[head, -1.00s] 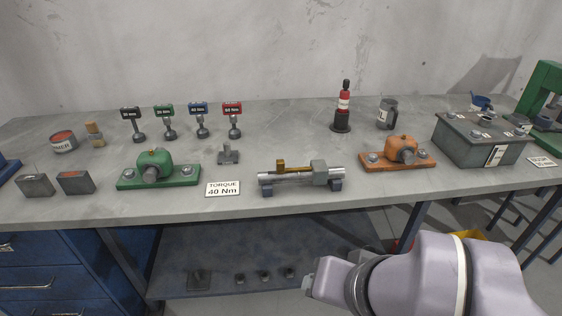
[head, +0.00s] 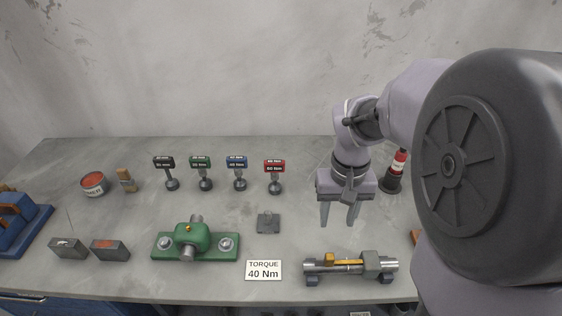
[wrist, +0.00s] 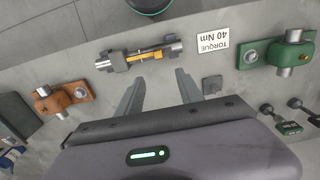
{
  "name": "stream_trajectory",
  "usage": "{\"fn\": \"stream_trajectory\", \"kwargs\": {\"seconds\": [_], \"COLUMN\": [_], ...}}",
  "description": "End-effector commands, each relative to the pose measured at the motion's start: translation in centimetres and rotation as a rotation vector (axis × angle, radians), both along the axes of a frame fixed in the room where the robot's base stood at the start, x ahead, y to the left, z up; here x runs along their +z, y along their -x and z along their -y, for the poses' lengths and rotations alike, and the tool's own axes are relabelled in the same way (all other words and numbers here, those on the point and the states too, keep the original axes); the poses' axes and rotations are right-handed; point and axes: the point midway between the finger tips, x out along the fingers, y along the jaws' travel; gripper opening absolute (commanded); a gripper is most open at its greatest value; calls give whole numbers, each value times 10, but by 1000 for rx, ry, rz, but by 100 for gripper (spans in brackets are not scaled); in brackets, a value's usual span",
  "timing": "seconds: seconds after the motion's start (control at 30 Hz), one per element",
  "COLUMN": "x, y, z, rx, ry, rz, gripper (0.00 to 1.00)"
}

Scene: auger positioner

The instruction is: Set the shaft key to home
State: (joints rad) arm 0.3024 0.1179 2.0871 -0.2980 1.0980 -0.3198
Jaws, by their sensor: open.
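The shaft (head: 312,267) is a silver cylinder lying level on small dark supports near the bench's front edge. A brass-yellow shaft key (head: 348,262) lies along its top, with a raised tab at its left end. A grey block (head: 372,262) surrounds the shaft to the right of the key. My gripper (head: 338,218) is open and empty, pointing down above the bench, behind the shaft and apart from it. In the wrist view the key (wrist: 148,55) and shaft (wrist: 119,62) lie beyond my open fingers (wrist: 159,78).
A "TORQUE 40 Nm" card (head: 263,270) and a small grey block (head: 268,222) stand left of the shaft. A green bearing housing (head: 193,240) is farther left. Several torque drivers (head: 237,170) stand behind. An orange housing (wrist: 63,97) and red-topped bottle (head: 398,165) are to the right.

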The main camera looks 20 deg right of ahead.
Motion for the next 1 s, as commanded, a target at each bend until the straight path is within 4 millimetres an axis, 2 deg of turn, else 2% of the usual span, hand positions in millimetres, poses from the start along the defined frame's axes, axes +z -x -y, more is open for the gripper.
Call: {"fn": "stream_trajectory", "kwargs": {"seconds": [0.03, 0.3, 0.5, 0.7, 1.0], "x": [-18, -101, -145, -162, -163], "y": [1, 2, 1, 1, 1], "z": [-1, -1, -1, -1, -1], "rx": [0, -1, -1, -1, -1], "ry": [-1, -2, -1, -1, -1], "rz": [-5, -4, -1, 0, 1], "gripper": [44, 44, 44, 44, 42]}}
